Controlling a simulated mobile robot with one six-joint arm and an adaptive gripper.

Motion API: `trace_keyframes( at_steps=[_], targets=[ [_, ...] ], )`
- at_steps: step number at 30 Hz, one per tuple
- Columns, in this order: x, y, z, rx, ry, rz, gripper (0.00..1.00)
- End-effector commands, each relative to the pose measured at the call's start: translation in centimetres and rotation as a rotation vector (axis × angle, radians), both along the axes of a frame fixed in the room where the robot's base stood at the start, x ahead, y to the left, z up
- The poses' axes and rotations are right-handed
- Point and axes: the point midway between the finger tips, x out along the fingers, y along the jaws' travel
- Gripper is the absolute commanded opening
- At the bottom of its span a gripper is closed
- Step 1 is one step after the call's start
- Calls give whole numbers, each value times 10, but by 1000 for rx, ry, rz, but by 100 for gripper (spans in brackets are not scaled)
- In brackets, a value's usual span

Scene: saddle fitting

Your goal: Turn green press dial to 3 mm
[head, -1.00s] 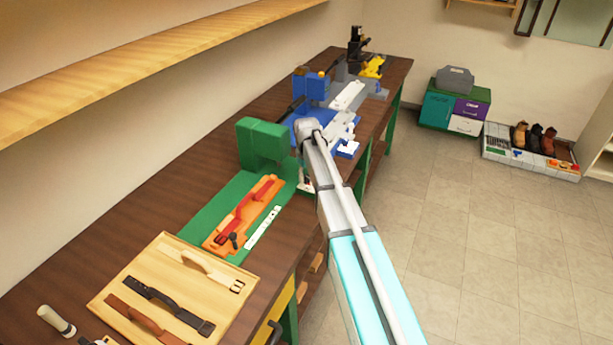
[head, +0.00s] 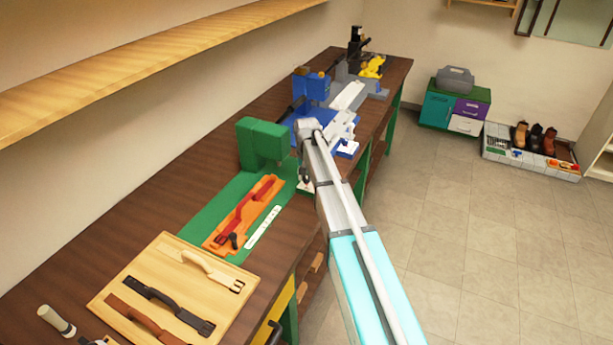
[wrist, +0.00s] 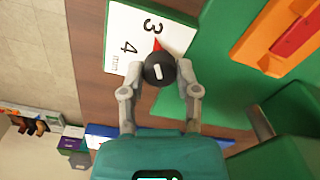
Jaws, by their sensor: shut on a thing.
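The green press (head: 265,143) stands on the bench with its green base (head: 215,206). In the wrist view its black dial knob (wrist: 159,69) sits between my fingers, with a pale mark on its top. A red pointer (wrist: 156,45) at the knob points close to the "3" on a white scale plate (wrist: 143,38); the "4" is off to its left. My gripper (wrist: 160,77) is shut on the knob. In the head view my arm hides the dial and most of my gripper.
An orange fixture (head: 245,213) with a red strap lies on the green base. A blue press (head: 310,85) stands farther along the bench. A wooden board (head: 172,290) with straps lies at the near end.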

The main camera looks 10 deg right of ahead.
Motion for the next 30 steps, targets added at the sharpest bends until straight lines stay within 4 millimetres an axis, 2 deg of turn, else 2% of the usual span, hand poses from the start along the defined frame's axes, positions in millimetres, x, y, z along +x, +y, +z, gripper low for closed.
trace_keyframes(
  at_steps=[11, 12, 16, 17, 30],
  targets=[
    [1, 0, 0, 0, -1, -5, 0],
    [1, 0, 0, 0, -2, -5, 49],
    [1, 0, 0, 0, -1, -5, 73],
    [0, 0, 0, 0, -1, -5, 76],
    [0, 0, 0, 0, 0, 1, 76]
  ],
)
